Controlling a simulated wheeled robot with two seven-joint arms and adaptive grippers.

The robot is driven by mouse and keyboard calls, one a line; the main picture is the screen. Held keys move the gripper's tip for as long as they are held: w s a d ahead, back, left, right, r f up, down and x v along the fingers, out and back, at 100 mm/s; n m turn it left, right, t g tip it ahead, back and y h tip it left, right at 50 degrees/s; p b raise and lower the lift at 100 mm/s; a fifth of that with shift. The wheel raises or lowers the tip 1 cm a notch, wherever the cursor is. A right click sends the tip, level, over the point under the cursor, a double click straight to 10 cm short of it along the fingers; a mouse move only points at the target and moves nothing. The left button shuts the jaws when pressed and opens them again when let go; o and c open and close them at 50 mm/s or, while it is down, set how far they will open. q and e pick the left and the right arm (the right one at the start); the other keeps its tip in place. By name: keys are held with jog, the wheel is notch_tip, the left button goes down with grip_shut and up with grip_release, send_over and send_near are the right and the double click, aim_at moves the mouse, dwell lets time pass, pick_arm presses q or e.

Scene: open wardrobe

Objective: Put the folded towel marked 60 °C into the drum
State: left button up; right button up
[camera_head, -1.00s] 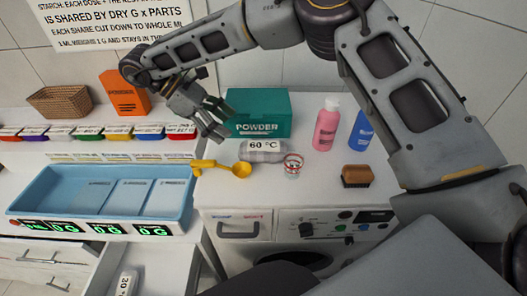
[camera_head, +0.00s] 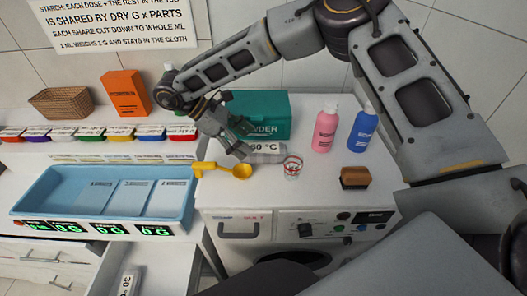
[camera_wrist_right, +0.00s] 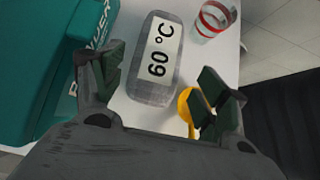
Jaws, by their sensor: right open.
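The folded grey towel marked 60 °C (camera_head: 267,148) lies on top of the washing machine, in front of the green powder box. In the right wrist view the towel (camera_wrist_right: 152,88) lies ahead of and between the spread fingers. My right gripper (camera_head: 240,145) is open and empty, just above the towel's left end, and partly hides it; its open fingers also show in the right wrist view (camera_wrist_right: 160,90). The washing machine (camera_head: 240,198) shows its front controls; the drum opening (camera_head: 290,258) is only partly visible at the bottom, behind my own body. My left gripper is not in view.
A green powder box (camera_head: 268,105) stands close behind the towel. A yellow scoop (camera_head: 238,170) and a small red-rimmed glass (camera_head: 292,166) are close in front. Pink (camera_head: 325,130) and blue (camera_head: 361,130) bottles and a brown brush (camera_head: 355,177) stand to the right.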

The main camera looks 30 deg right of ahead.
aim_at(258, 148)
jog(key=shift+s+d+f, duration=0.25)
jog(key=shift+d+f, duration=0.2)
jog(key=shift+f, duration=0.05)
jog(key=shift+d, duration=0.1)
jog(key=shift+p+x, duration=0.9)
jog(key=shift+x, duration=0.4)
jog(key=shift+p+x, duration=0.3)
jog(key=shift+x, duration=0.95)
jog(key=shift+w+d, duration=0.1)
jog(key=c, duration=0.9)
jog(key=shift+r, duration=0.2)
